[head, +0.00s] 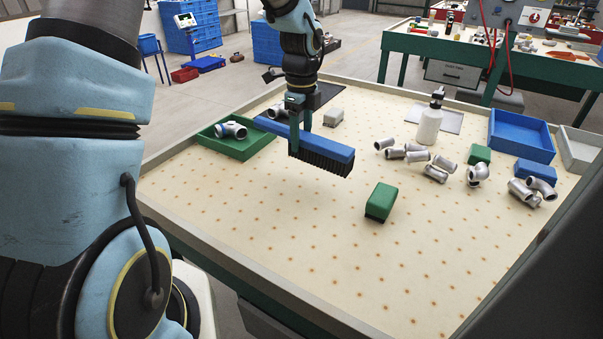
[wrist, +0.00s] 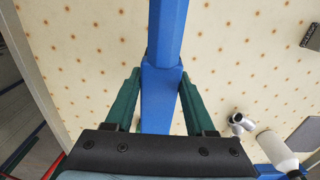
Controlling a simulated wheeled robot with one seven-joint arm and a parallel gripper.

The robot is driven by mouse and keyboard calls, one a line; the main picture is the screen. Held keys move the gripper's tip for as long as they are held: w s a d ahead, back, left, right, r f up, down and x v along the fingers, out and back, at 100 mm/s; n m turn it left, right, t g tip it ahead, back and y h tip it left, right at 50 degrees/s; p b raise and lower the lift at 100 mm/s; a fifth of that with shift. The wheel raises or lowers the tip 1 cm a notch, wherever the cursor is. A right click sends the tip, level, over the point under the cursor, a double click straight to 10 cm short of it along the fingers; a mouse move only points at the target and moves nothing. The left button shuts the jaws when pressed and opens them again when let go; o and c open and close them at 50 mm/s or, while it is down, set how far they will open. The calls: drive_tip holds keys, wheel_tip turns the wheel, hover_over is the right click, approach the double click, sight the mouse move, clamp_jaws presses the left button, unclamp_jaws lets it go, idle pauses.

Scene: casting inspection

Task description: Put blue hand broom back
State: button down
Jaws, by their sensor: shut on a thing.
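The blue hand broom (head: 330,152) has a long blue back and handle with dark bristles facing down. My gripper (head: 301,146) is shut on it and holds it level over the far left part of the pegboard-like table (head: 290,230). In the wrist view my gripper's green fingers (wrist: 160,100) stand on either side of the blue broom (wrist: 166,40), which runs up out of the picture. The bristles are hidden there. In the head view the finger partly covers the broom.
A green tray (head: 255,142) with metal fittings is left of the broom. A green block (head: 381,200) is front right. Several fittings, a white bottle (head: 429,127), a blue tray (head: 521,151) and a grey tray (head: 578,152) stand at right. The front middle is clear.

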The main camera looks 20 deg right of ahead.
wheel_tip(320, 180, down, 8)
drive_tip(key=shift+f+p, duration=0.1)
drive_tip(key=shift+p, duration=0.9)
drive_tip(key=shift+c, duration=1.2)
unclamp_jaws()
